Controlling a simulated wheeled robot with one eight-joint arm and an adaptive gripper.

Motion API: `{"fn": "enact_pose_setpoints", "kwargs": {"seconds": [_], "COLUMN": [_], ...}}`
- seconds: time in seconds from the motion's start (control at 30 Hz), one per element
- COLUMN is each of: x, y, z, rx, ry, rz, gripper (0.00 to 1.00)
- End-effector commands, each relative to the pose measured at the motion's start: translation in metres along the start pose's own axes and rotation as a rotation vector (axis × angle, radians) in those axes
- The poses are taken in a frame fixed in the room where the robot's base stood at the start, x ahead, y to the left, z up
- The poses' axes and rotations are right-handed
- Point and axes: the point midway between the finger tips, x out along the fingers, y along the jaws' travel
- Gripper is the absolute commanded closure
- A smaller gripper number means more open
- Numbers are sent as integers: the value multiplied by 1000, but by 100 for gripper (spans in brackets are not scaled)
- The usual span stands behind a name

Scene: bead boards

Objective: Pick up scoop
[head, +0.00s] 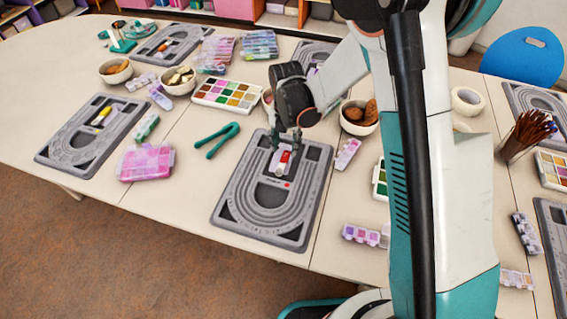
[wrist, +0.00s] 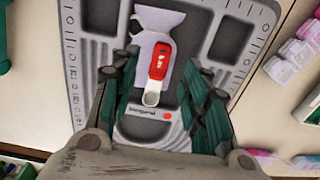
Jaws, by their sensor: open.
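The scoop (wrist: 159,66) has a red handle and a pale round bowl. In the head view the scoop (head: 284,160) shows small and red, just below my gripper. My gripper (wrist: 159,65) is open, with its two fingers on either side of the scoop and nothing between them held. In the head view my gripper (head: 287,140) points down over the upper part of the bead board (head: 262,226). Contact with the scoop cannot be told.
Green pliers (head: 216,139) lie left of the board. A paint-like bead palette (head: 228,94) and a bowl of brown pieces (head: 359,115) stand behind it. A lilac pill box (head: 347,154) lies close on the right. A pink box (head: 146,163) is farther left.

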Motion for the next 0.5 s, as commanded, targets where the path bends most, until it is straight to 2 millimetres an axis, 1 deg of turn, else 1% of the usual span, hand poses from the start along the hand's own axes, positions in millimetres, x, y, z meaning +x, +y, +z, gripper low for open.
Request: {"fn": "enact_pose_setpoints", "kwargs": {"seconds": [0.03,0.2,0.3,0.5], "x": [8,34,45,46], "y": [0,-1,-1,-1], "z": [-2,-9,-8,-8], "rx": [-1,0,0,0], "ry": [0,0,0,0], "rz": [0,0,0,0], "gripper": [57,57,57,57]}}
